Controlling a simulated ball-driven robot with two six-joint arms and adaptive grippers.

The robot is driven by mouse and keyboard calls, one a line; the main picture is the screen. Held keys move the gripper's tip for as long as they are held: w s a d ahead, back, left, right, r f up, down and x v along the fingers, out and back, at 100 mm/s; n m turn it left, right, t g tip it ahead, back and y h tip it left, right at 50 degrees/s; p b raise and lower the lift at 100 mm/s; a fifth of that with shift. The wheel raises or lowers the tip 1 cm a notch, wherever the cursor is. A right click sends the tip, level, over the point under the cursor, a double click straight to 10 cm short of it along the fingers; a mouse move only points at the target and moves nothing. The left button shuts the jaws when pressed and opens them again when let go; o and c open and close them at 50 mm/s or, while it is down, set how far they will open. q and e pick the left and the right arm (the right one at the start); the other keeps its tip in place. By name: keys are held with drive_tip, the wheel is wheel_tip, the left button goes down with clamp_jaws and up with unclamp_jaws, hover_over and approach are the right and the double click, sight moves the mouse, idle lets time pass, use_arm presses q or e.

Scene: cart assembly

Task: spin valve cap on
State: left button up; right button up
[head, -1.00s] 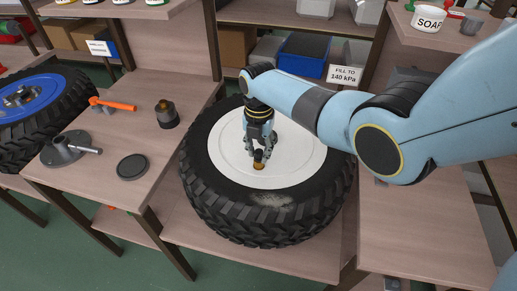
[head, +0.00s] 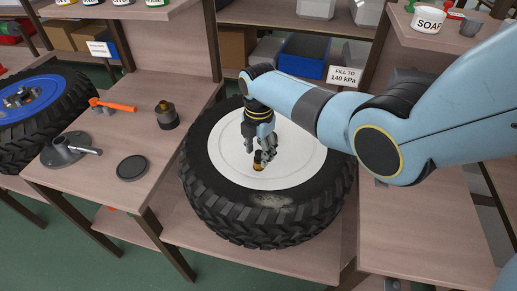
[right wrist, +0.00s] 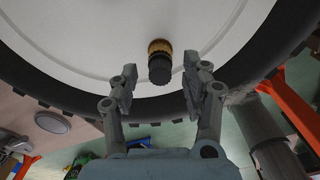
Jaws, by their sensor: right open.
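The wheel's white disc (head: 225,150) lies flat inside a black knobbly tyre (head: 215,220). A brass valve (head: 258,167) stands near the disc's front edge; its brass part also shows in the right wrist view (right wrist: 160,46). A black cap (right wrist: 160,70) sits on the end of the brass part; I cannot tell how tightly. My right gripper (head: 262,155) is over the valve, and in the right wrist view its two fingers (right wrist: 160,88) are apart, one on either side of the cap with gaps. The fingers partly hide the cap in the head view. My left gripper is not in view.
At left, a bench holds an orange-handled tool (head: 115,105), a dark canister (head: 166,115), a grey flanged fitting (head: 62,152) and a dark disc (head: 132,167). A blue-rimmed wheel (head: 35,105) lies farther left. A "FILL TO 140 kPa" sign (head: 341,76) stands behind the tyre.

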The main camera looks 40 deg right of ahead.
wheel_tip(320, 180, up, 12)
idle(0.5)
